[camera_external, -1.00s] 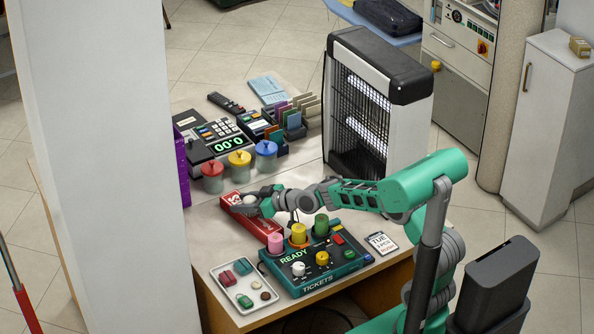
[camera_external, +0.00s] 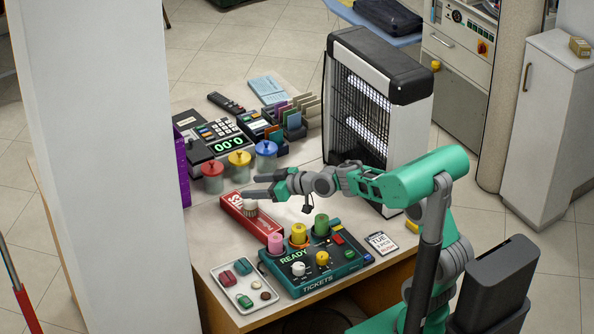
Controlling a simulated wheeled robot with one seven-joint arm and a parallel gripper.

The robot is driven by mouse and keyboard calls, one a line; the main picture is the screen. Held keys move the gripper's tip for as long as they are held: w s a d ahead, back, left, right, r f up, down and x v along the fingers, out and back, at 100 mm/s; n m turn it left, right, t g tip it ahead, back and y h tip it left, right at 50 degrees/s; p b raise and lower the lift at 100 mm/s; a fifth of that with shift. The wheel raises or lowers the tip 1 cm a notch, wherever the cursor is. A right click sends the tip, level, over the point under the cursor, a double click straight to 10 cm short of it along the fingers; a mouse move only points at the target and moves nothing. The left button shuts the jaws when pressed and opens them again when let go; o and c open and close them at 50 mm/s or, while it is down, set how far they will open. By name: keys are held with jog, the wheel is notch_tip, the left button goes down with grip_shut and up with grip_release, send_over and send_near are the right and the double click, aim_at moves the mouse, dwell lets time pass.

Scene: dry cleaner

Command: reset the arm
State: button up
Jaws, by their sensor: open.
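My green and grey arm (camera_external: 400,183) reaches in from the right over the counter (camera_external: 210,215). My gripper (camera_external: 247,186) points left, open and empty, above the counter. It is above the red box (camera_external: 236,208). A small white thing with a dark reddish lower part (camera_external: 250,208) is at the red box, just below my gripper and apart from it. I cannot tell whether it stands on the box or in an opening.
A green ticket machine (camera_external: 315,265) with pink, yellow and green cylinders stands in front, beside a tray (camera_external: 222,274) of small items. Lidded jars (camera_external: 240,170) and a register (camera_external: 215,135) stand behind. A tall lamp unit (camera_external: 375,110) stands close behind my arm.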

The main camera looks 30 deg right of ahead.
jog(key=shift+r, duration=0.75)
jog(key=s+d+r+m+g+h+p, duration=0.1)
jog(key=s+d+p, duration=0.3)
jog(key=s, duration=0.5)
jog(key=s+d+r+m+g+h+p, duration=0.1)
jog(key=s+d+m+g+h+p, duration=0.2)
jog(key=s+d, duration=0.5)
jog(key=s+d+m+g+h+p, duration=0.2)
jog(key=s+d+p, duration=0.4)
jog(key=s, duration=0.5)
jog(key=shift+d+r+g+h, duration=0.2)
jog(key=shift+r+g+h, duration=0.2)
jog(key=shift+g+h, duration=0.35)
